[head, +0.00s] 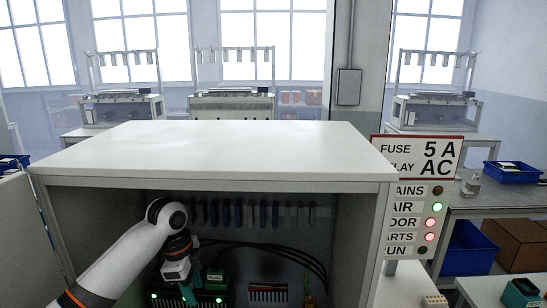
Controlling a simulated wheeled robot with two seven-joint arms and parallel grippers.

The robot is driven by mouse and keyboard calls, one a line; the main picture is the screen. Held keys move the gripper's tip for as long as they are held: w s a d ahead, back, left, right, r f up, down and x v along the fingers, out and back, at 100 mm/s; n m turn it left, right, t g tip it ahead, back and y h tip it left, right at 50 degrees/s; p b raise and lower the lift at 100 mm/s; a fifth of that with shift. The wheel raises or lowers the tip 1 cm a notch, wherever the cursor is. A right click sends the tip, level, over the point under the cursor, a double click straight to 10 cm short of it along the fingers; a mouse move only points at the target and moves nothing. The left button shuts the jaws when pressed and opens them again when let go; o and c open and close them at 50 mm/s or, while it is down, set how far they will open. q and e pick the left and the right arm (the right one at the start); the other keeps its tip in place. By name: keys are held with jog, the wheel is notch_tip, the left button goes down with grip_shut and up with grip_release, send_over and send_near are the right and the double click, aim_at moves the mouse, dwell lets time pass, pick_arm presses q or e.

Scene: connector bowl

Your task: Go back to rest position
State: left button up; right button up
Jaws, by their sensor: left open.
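My left arm reaches from the lower left into an open-fronted white cabinet (230,150). My left gripper (188,294) points down inside it, in front of a green-lit dark module (212,297). The gripper is open and I see nothing held in it; its fingertips are small and dark, so contact with the module cannot be told. My right gripper is not in view.
Black cables (290,253) and a row of dark hanging strips (260,215) are at the cabinet's back. A sign panel (417,160) with indicator lights stands at the right. Blue bins (468,250) and a cardboard box (515,243) lie beyond. The cabinet's top is clear.

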pick_arm(q)
jog(key=s+d+f+n+t+h, duration=0.1)
jog(key=s+d+f+n, duration=0.2)
jog(key=s+f, duration=0.45)
jog(key=s+d+f+n, duration=0.3)
jog(key=s+d+f, duration=0.1)
jog(key=s+f, duration=0.4)
jog(key=s+a+n+t+y, duration=0.1)
jog(key=s+a+n, duration=0.4)
jog(key=s, duration=0.4)
jog(key=s+a+n+t+y, duration=0.2)
jog(key=s+a+n, duration=0.25)
jog(key=s, duration=0.35)
notch_tip(320, 180, down, 25)
jog(key=g, duration=0.2)
jog(key=s+a+f+g, duration=0.1)
jog(key=s+a+f, duration=0.1)
jog(key=s+f, duration=1.5)
jog(key=shift+a+f+b, duration=0.3)
jog(key=shift+f, duration=0.55)
jog(key=shift+s, duration=0.1)
